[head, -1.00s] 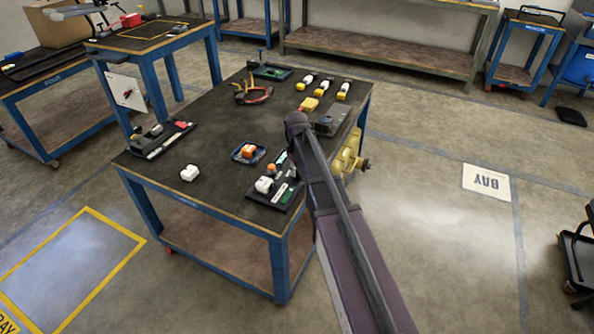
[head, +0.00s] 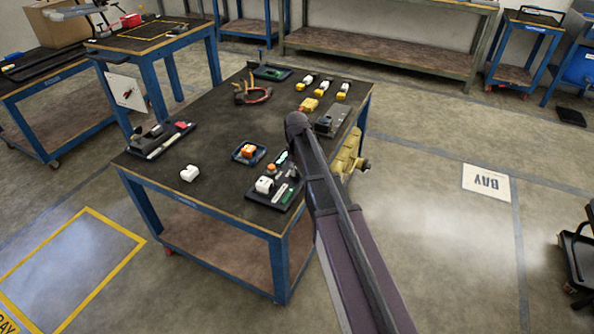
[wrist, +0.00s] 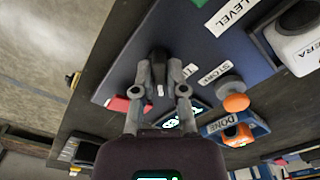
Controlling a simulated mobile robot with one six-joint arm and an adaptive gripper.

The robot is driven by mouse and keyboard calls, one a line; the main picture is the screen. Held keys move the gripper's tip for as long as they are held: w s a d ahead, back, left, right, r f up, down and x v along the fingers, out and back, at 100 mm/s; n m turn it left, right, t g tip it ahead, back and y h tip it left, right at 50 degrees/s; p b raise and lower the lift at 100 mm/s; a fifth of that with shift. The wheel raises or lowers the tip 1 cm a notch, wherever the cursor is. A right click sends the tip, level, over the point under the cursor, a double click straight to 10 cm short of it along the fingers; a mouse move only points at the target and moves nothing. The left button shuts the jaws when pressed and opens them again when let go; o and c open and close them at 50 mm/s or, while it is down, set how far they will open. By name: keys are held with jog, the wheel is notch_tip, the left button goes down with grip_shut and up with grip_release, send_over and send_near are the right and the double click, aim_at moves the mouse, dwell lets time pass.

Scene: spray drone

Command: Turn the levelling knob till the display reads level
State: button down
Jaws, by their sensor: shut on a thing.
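In the wrist view a dark knob (wrist: 158,60) with a small white mark stands on the dark panel (wrist: 210,55). My gripper (wrist: 159,78) is shut on this knob, with one grey fingertip on each side. A display (wrist: 182,121) with teal glowing marks lies behind the right finger. It is partly hidden and its reading is not legible. A white LEVEL label (wrist: 228,15) is on the panel. In the head view my arm covers the gripper and the knob; teal marks of the display (head: 281,158) show beside the arm.
An orange button (wrist: 236,102) sits near the STORE label (wrist: 213,74). A white camera block (wrist: 298,45) is at the right. An orange block lies in a blue tray (head: 237,158). Pliers (head: 253,95) and several yellow-white pieces lie farther back on the table (head: 215,125).

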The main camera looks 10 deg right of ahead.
jog(key=shift+m, duration=1.2)
jog(key=c, duration=0.7)
grip_release()
